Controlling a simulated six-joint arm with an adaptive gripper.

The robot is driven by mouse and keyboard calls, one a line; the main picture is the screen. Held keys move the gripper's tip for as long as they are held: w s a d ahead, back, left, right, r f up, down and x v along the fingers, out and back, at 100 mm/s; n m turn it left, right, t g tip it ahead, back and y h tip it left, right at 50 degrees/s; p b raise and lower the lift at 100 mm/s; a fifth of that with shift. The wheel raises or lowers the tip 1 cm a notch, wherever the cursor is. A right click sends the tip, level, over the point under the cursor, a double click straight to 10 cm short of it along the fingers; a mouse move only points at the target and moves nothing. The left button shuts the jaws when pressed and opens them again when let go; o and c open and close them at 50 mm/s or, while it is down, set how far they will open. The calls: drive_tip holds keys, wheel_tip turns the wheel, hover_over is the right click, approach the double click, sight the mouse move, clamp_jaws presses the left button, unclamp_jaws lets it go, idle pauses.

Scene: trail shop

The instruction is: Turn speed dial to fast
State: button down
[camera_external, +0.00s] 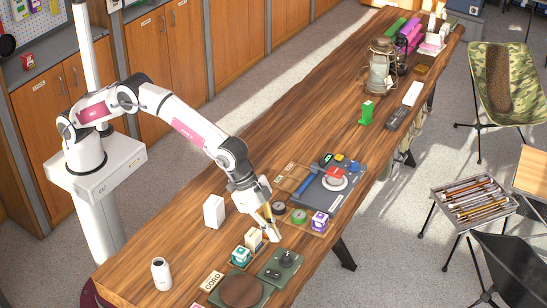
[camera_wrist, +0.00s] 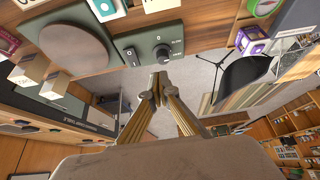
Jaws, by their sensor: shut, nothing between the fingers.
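A dark speed dial (camera_external: 287,260) sits on a green control panel (camera_external: 268,273) beside a round brown plate (camera_external: 241,290) near the front of the wooden table. In the wrist view the dial (camera_wrist: 161,51) is above my fingertips, on the green panel (camera_wrist: 134,46); its small printed labels are too small to read. A dark switch (camera_wrist: 131,57) is beside it. My gripper (camera_external: 274,234) is shut and empty, pointing down above the table, behind the dial and apart from it. Its closed fingertips (camera_wrist: 160,78) appear just below the dial in the wrist view.
Small boxes (camera_external: 253,239) stand on a tray left of my gripper.

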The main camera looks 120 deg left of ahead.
sight(282, 260)
drive_tip(key=shift+f, duration=0.15)
drive_tip(key=shift+f, duration=3.3)
drive_tip(key=shift+w, duration=0.1)
drive_tip(key=shift+w+a, duration=0.1)
drive_tip(key=shift+w, duration=0.15)
drive_tip(key=shift+a, duration=0.65)
drive_tip(key=shift+s, duration=0.45)
wheel_tip(282, 260, up, 6)
idle(0.7)
